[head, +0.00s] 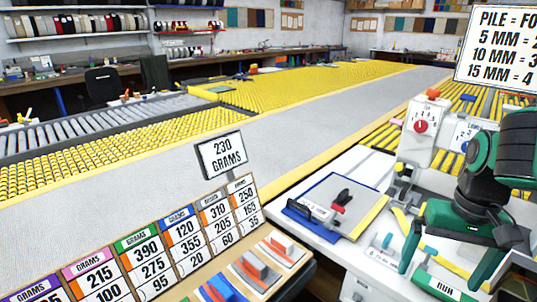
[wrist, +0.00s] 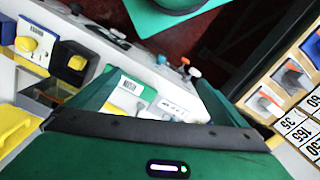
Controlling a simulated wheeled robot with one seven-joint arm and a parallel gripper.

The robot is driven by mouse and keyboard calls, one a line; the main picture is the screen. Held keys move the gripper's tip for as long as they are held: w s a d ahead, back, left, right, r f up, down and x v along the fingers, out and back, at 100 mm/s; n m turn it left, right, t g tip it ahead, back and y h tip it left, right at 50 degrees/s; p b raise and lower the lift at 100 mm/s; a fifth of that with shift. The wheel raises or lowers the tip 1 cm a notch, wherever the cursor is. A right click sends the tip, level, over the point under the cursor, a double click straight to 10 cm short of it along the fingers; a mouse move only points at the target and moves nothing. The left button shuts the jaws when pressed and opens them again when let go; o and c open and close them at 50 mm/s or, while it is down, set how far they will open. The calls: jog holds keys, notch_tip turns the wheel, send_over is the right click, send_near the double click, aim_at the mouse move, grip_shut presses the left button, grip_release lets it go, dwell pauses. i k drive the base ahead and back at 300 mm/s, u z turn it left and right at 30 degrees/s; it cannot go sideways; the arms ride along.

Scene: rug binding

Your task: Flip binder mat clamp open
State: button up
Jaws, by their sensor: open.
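A grey mat (head: 352,220) with a blue left edge and a yellow right edge lies on the white worktop in the head view. A small black clamp-like part with a red spot (head: 342,197) stands on it; I cannot tell whether it is open or shut. The mat is not clearly visible there.
A white machine with a red dial (head: 421,126) stands behind my gripper. Labelled small items lie below it, including a green tray (head: 445,284). A rack of number cards (head: 140,255) and coloured blocks (head: 270,253) is at the front left.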

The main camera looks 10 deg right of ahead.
aim_at(329, 226)
jog(key=u, duration=0.05)
jog(key=k, duration=1)
jog(key=u, duration=0.95)
jog(key=i, duration=1)
jog(key=z, duration=1.85)
jog(key=i, duration=0.5)
jog(key=u, duration=0.15)
